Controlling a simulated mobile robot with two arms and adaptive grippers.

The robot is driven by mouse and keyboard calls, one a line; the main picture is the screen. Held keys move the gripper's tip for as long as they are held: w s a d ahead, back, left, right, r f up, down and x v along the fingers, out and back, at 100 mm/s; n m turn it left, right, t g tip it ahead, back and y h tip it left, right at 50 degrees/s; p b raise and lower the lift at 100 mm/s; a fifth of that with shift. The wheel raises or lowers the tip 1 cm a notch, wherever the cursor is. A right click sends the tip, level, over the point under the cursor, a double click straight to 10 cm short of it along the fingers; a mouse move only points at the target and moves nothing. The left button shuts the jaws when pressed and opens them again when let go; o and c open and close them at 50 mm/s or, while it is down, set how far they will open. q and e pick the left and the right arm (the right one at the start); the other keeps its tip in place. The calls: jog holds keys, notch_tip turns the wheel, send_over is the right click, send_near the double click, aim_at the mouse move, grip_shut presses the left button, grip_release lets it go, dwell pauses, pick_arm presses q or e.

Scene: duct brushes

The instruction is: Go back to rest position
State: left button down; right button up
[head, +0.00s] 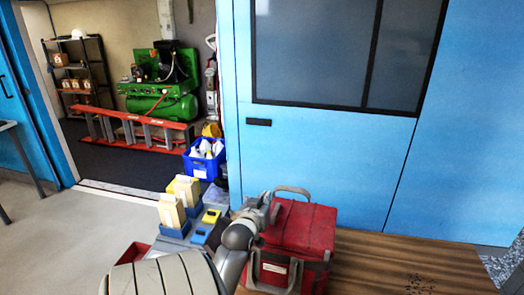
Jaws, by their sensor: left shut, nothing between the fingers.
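My left arm comes in from the bottom left. My left gripper (268,204) is shut and empty, at the left edge of the red bag (305,228) as seen from here, overlapping it in the picture. I cannot tell whether it touches the bag. The bag has grey straps and a handle and stands on the wooden table. Two cream upright pieces (172,211) stand in blue holders to the left of the gripper. No duct brush can be made out for certain. My right gripper is not in view.
The wooden table (400,268) is clear on the right except for a small dark scatter (419,284). Yellow and blue small items (211,216) lie left of my gripper. A blue wall (320,150) stands close behind.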

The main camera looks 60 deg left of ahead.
pick_arm(q)
jog(key=v, duration=0.2)
jog(key=shift+s+d+r, duration=0.1)
jog(key=shift+s+d, duration=0.1)
jog(key=shift+s, duration=0.15)
jog(key=shift+w+d, duration=0.1)
